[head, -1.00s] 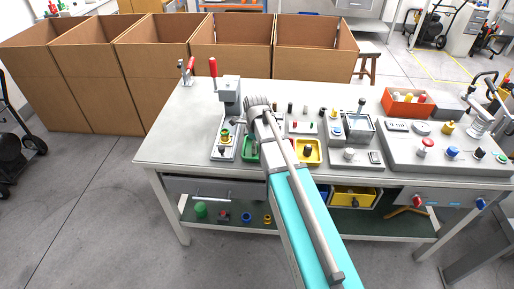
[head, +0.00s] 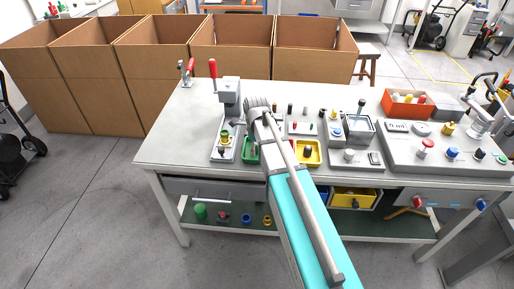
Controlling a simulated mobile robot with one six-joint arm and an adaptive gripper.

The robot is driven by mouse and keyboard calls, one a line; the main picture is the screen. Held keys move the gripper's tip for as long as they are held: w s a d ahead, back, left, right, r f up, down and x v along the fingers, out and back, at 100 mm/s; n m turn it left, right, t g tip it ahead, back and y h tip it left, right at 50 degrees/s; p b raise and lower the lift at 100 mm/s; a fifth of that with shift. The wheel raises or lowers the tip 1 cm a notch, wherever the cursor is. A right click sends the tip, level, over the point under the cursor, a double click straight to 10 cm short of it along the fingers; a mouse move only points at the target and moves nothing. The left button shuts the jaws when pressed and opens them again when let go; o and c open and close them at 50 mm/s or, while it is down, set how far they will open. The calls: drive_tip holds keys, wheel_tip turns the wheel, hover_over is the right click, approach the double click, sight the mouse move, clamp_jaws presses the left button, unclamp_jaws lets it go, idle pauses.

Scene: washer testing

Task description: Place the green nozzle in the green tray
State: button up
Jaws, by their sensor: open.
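The green tray (head: 250,157) is a small bin on the workbench, partly hidden behind my arm. A small green piece (head: 224,134), which looks like the green nozzle, sits upright on a yellow part in the grey test fixture to the left of the tray. My gripper (head: 238,123) is open, just above and to the right of the green piece, and seems apart from it. The fingers are small and partly hidden by my wrist. Whether anything lies in the tray is too hidden to tell.
A yellow tray (head: 309,152) with a dark part stands right of my arm. The fixture's grey column and red-handled clamp (head: 213,70) rise behind my gripper. Grey panels with knobs and an orange bin (head: 406,104) fill the right side. The bench's left end is clear.

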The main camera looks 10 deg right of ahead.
drive_tip(key=shift+r, duration=0.15)
wheel_tip(320, 180, up, 12)
drive_tip(key=p, duration=1.2)
drive_tip(key=shift+s, duration=0.1)
idle(0.6)
drive_tip(key=s+n, duration=1.5)
drive_tip(key=n, duration=0.9)
drive_tip(key=shift+s+d+n, duration=0.2)
drive_tip(key=shift+s+n, duration=0.1)
drive_tip(key=shift+s, duration=0.05)
